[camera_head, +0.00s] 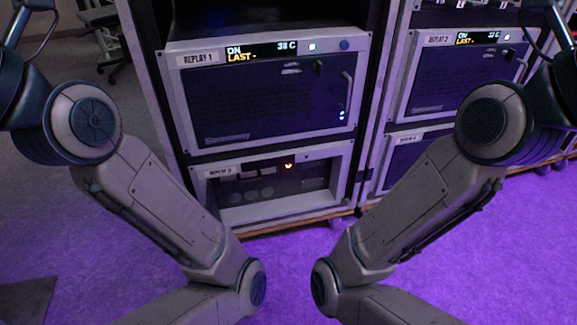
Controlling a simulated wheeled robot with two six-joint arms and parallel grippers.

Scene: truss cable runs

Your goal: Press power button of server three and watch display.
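The lower left unit, whose label looks like REPLAY 3 (220,172), sits low in the left rack. A small orange-red light (288,167) glows on its upper front strip, and no lit display text shows there. Below the strip is a dark recess with several pale round shapes and a light lower panel (270,211). I cannot make out whether the orange light is the power button. My two arms frame this unit left and right, with their links in front of the floor. Both grippers are outside the picture.
Above it, the REPLAY 1 server (262,97) has a lit display (262,50) reading ON, LAST and 38 C. The REPLAY 2 server (455,80) stands in the right rack, also lit, above another unit (402,160) partly hidden by my arm. Purple-lit floor (290,260) lies clear in front.

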